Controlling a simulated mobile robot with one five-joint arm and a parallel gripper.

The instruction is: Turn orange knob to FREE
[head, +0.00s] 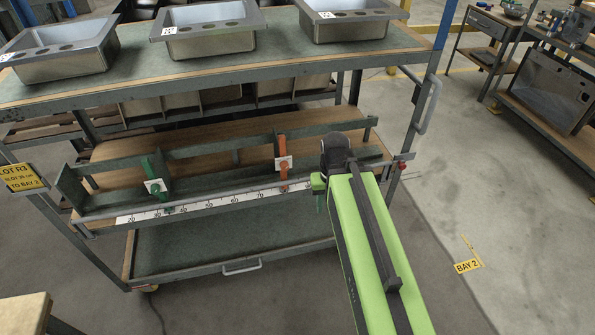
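The orange knob (284,163) sits on a white plate on an orange upright piece, on the cart's middle shelf in the head view. Its label and pointer are too small to read, so I cannot tell its setting. My gripper (318,190) is just right of the orange piece, over the front rail, with a visible gap between them in the picture. My green arm and its black wrist hide most of the gripper. I cannot see both fingertips or whether they are apart.
A similar green piece (154,184) with a white plate stands further left. A white ruler strip (210,203) runs along the shelf front. Steel sinks (208,29) stand on the top shelf above. A grey handle (428,103) juts from the cart's right side. Floor at right is clear.

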